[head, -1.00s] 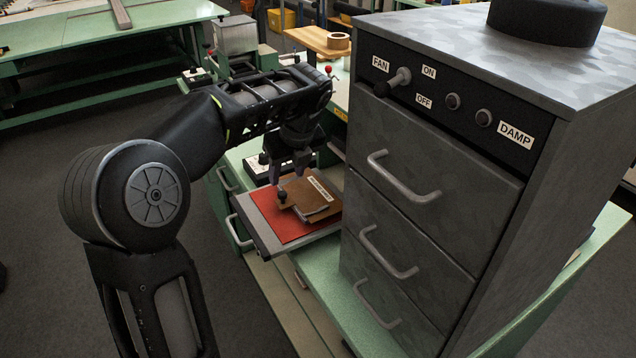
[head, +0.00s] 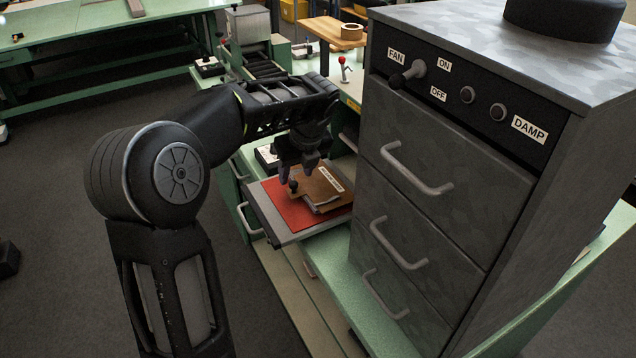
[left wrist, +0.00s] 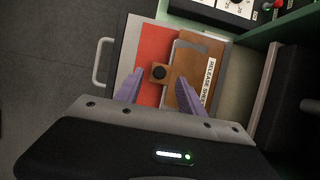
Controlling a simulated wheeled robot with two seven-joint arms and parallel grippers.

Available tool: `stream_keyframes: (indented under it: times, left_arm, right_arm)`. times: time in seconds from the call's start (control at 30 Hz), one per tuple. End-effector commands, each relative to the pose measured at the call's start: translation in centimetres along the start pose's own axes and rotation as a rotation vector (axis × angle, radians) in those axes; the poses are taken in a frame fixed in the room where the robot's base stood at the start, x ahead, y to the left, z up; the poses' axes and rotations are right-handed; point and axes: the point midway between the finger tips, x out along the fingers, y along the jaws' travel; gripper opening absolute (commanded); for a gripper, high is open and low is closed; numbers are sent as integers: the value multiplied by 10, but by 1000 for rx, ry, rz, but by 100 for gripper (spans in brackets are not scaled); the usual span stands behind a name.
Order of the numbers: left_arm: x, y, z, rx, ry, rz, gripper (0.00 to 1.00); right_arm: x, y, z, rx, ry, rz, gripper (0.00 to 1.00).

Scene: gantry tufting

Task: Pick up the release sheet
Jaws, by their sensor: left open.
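The release sheet (head: 322,184) is a brown sheet with a white label and a tab that carries a dark round knob (head: 293,186). It lies on a red pad on a grey plate. In the left wrist view the release sheet (left wrist: 208,62) bears a label reading "RELEASE SHEE", partly cut off by a finger. Its knob (left wrist: 159,72) shows between the purple fingers there. My left gripper (head: 298,172) is open and empty, just above the knob. In the left wrist view the left gripper's fingertips (left wrist: 157,88) stand apart on either side of the tab. My right gripper is not in view.
The red pad (head: 283,207) lies on the grey plate (head: 257,212). A tall grey cabinet (head: 450,130) with drawer handles and a fan switch stands close on the right. A control box (head: 266,158) sits behind the plate. Open floor lies to the left.

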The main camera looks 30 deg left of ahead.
Motion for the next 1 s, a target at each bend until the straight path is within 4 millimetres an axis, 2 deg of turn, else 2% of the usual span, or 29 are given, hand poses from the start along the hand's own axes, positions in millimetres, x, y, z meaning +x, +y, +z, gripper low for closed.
stream_keyframes:
  times: [0.2, 0.3, 0.9, 1.0]
  left_arm:
    - [32, 1, -2, 0, 3, 2, 46]
    - [38, 1, -2, 0, 2, 1, 46]
    - [39, 1, -2, 0, 1, 0, 46]
    - [39, 1, -2, 0, 1, 0, 38]
  right_arm:
    - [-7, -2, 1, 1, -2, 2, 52]
    - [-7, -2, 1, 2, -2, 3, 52]
    - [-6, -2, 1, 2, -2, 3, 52]
    - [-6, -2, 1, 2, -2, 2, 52]
